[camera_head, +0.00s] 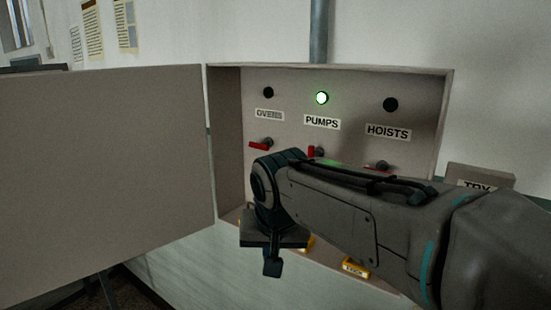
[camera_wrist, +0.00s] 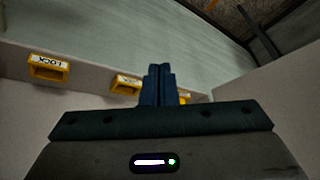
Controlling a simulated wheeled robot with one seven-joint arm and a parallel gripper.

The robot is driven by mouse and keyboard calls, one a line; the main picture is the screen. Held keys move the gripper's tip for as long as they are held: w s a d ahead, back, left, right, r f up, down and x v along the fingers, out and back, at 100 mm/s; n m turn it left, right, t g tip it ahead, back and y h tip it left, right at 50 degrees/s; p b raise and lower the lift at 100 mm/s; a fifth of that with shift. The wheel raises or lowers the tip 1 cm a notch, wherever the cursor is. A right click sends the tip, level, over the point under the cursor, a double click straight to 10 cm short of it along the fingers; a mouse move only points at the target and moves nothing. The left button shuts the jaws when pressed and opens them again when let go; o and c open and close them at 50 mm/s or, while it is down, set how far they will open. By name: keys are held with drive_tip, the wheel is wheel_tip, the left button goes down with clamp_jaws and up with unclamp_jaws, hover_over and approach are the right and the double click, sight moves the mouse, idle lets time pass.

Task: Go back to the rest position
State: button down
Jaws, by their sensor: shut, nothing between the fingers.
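My gripper (camera_head: 272,262) hangs pointing down in front of the lower left part of an open wall cabinet (camera_head: 228,140). In the wrist view its two dark blue fingers (camera_wrist: 159,86) are together with nothing between them. My arm crosses the cabinet from the lower right and hides part of its lower half. Inside the cabinet are three red switch handles: one under the OVENS label (camera_head: 261,145), one upright under PUMPS (camera_head: 311,151), and one under HOISTS (camera_head: 377,166), partly hidden by my arm.
The cabinet door (camera_head: 105,185) stands wide open at the left. Yellow LOCK pieces lie along the cabinet bottom, one (camera_head: 356,267) below my arm; another shows in the wrist view (camera_wrist: 48,68). A box labelled TRY (camera_head: 480,178) is at the right. A pipe (camera_head: 319,30) runs up the wall.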

drive_tip(key=s+d+f, duration=0.5)
drive_tip(key=s+d, duration=0.1)
drive_tip(key=d, duration=0.2)
drive_tip(key=s+d+f+h, duration=0.1)
drive_tip(key=s+d+f, duration=0.4)
drive_tip(key=s+d, duration=0.2)
drive_tip(key=shift+s+d+f+m+g, duration=0.3)
drive_tip(key=shift+d+g, duration=0.1)
drive_tip(key=shift+d, duration=0.45)
drive_tip(key=shift+a+r, duration=0.1)
drive_tip(key=shift+a, duration=0.05)
